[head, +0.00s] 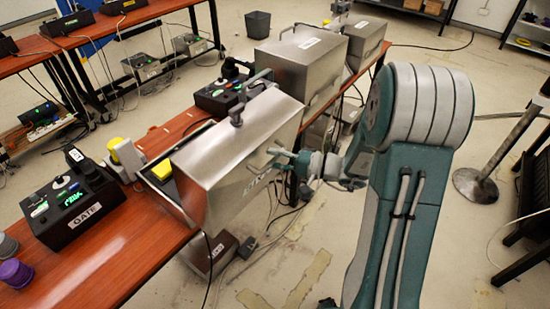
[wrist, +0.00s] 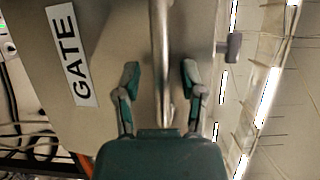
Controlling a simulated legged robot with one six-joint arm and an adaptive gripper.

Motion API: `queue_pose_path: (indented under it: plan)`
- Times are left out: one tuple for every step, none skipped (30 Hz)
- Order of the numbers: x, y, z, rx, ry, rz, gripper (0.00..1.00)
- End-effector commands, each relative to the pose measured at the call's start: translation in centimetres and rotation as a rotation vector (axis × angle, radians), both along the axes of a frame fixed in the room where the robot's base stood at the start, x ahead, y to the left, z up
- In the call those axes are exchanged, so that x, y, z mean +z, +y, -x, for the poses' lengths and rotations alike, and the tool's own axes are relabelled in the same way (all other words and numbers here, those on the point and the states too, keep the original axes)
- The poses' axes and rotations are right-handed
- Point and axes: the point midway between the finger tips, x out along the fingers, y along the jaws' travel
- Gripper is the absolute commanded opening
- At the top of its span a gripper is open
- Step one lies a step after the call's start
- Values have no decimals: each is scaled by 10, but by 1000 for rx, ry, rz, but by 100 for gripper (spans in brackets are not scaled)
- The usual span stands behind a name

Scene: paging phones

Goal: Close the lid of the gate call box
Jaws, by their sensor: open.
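The gate call box is a brushed metal box at the table's right edge, and its lid (head: 235,135) is raised and tilted, with an opening on the left side where yellow shows. In the wrist view the lid (wrist: 115,25) carries a GATE label (wrist: 72,55). A metal bar handle (wrist: 162,45) runs up the lid. My gripper (head: 281,158) is at the lid's right face. In the wrist view my gripper (wrist: 160,74) is open, with one finger on each side of the handle and a gap to both. Whether the fingers touch the lid is unclear.
A black GATE console (head: 72,205) and a grey unit with a yellow top (head: 126,155) stand on the wooden table (head: 125,255). More metal boxes (head: 300,60) stand behind. A post with a round base (head: 475,185) is at the right. Cables lie on the floor.

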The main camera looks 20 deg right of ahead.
Motion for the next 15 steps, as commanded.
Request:
queue_pose_path:
  plan:
    - [0, 0, 0, 0, 0, 0, 53]
    - [0, 0, 0, 0, 0, 0, 53]
    - [0, 0, 0, 0, 0, 0, 53]
    - [0, 0, 0, 0, 0, 0, 53]
    - [0, 0, 0, 0, 0, 0, 39]
    - [0, 0, 0, 0, 0, 0, 21]
    - [0, 0, 0, 0, 0, 0, 8]
    - [0, 0, 0, 0, 0, 0, 0]
    - [0, 0, 0, 0, 1, 1, 0]
    - [0, 0, 0, 0, 1, 0, 0]
    - [0, 0, 0, 0, 1, 0, 0]
    - [0, 0, 0, 0, 1, 0, 0]
    - [-1, 0, 0, 0, 2, 1, 0]
    - [-1, 0, 0, 0, 2, 1, 0]
    - [-1, 0, 0, 1, 3, 1, 0]
